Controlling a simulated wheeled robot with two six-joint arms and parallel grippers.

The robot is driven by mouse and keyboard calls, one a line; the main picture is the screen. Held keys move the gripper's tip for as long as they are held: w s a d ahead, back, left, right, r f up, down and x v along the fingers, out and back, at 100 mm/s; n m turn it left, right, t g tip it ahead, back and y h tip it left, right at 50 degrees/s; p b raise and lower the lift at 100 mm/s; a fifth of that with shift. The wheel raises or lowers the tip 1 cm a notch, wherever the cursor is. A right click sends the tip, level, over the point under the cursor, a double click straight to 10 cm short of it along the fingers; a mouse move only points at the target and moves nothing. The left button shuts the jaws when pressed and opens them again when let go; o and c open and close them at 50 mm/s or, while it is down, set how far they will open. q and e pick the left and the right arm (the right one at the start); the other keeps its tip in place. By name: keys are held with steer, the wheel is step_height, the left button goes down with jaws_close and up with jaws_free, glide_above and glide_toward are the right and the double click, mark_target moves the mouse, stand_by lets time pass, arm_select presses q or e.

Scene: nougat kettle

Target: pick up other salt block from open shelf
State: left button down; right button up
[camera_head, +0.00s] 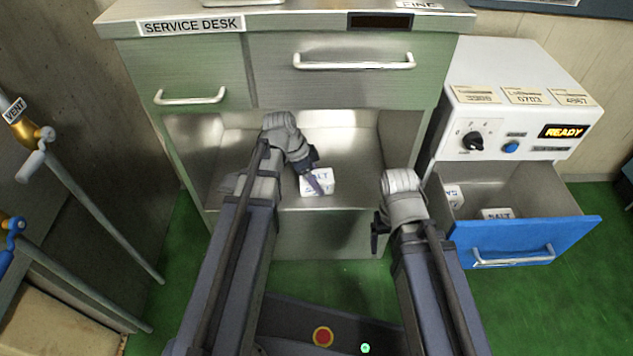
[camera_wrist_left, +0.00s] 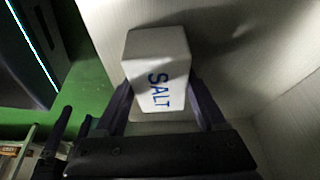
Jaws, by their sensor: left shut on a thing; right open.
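A white salt block (camera_head: 318,184) with blue lettering is at the open shelf (camera_head: 355,150) under the service desk's drawers. My left gripper (camera_head: 312,180) is at the block and shut on it. In the left wrist view the salt block (camera_wrist_left: 158,70) sits between the two fingers of my left gripper (camera_wrist_left: 163,108), with the word SALT facing the camera. I cannot tell whether the block still touches the shelf floor. My right gripper (camera_head: 380,226) is open and empty in front of the desk, to the right of the shelf opening.
A blue drawer (camera_head: 525,240) stands open at the right, under a white control box (camera_head: 530,100) reading READY. Salt blocks (camera_head: 496,213) lie in that drawer. Pipes with valves (camera_head: 85,215) stand at the left. Green floor is free between the pipes and the desk.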

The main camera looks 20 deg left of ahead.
arm_select(q)
steer(key=shift+r, duration=0.25)
arm_select(e)
steer(key=shift+r, duration=0.3)
